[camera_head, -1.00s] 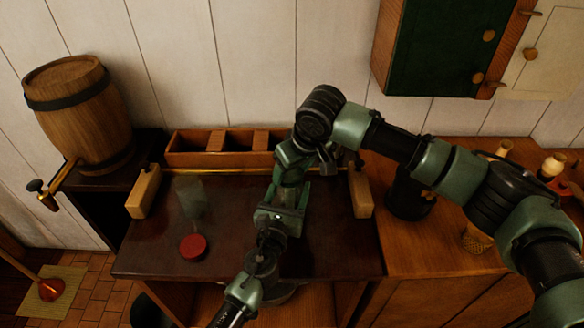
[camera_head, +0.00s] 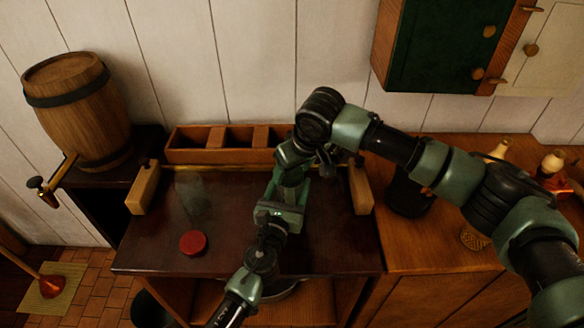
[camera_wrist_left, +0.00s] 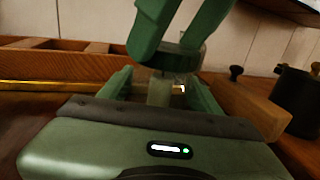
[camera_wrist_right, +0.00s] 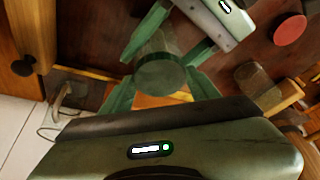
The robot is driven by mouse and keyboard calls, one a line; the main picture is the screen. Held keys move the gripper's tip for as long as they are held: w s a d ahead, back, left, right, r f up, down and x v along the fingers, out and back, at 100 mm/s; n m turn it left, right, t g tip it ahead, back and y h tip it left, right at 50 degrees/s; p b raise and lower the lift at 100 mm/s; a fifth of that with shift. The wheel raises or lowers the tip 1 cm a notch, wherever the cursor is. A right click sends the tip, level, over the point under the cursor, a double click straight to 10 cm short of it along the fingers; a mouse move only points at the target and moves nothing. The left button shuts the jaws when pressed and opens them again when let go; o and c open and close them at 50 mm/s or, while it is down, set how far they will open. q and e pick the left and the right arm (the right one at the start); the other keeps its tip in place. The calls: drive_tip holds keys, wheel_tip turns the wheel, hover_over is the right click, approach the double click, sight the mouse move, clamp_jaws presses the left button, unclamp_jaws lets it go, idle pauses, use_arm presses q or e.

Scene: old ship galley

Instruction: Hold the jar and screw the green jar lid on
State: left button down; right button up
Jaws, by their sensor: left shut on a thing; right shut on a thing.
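The green lid (camera_wrist_right: 160,72) is between the fingers of my right gripper (camera_wrist_right: 163,90), which is shut on it. In the left wrist view the lid (camera_wrist_left: 166,56) sits directly over the clear glass jar (camera_wrist_left: 160,92). The jar is upright between the fingers of my left gripper (camera_wrist_left: 160,95), which is shut on it. In the head view my left gripper (camera_head: 286,188) and right gripper (camera_head: 292,170) meet over the dark worktop and hide the jar and lid. I cannot tell how far the lid is threaded.
Another glass jar (camera_head: 192,194) and a red lid (camera_head: 193,243) are on the worktop (camera_head: 235,250) to the left. A wooden divided box (camera_head: 190,157) stands behind, with wooden blocks (camera_head: 143,190) at the sides. A barrel (camera_head: 80,115) stands far left.

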drive_tip(key=m, duration=0.1)
drive_tip(key=m+h, duration=0.1)
drive_tip(key=m, duration=0.1)
drive_tip(key=m+h, duration=0.1)
drive_tip(key=m, duration=0.1)
drive_tip(key=shift+s+a+f+t, duration=0.1)
drive_tip(key=shift+s+a+t, duration=0.05)
drive_tip(key=shift+a+t, duration=0.2)
drive_tip(key=m, duration=0.2)
drive_tip(key=m+h, duration=0.1)
drive_tip(key=m, duration=0.1)
drive_tip(key=m+h, duration=0.1)
drive_tip(key=m, duration=0.1)
drive_tip(key=shift+a, duration=0.35)
drive_tip(key=m+g+h, duration=0.1)
drive_tip(key=m, duration=0.2)
drive_tip(key=shift+a, duration=0.1)
drive_tip(key=m, duration=0.1)
drive_tip(key=m+g+h, duration=0.1)
drive_tip(key=m, duration=0.2)
drive_tip(key=shift+w+a+m, duration=0.1)
drive_tip(key=shift+w+m, duration=0.2)
drive_tip(key=m, duration=0.1)
drive_tip(key=m+g, duration=0.1)
drive_tip(key=shift+w+m+h, duration=0.25)
drive_tip(key=shift+m+h, duration=0.15)
drive_tip(key=shift+d+m+g, duration=0.2)
drive_tip(key=shift+m+g, duration=0.15)
drive_tip(key=shift+m, duration=0.35)
drive_tip(key=o, duration=1.3)
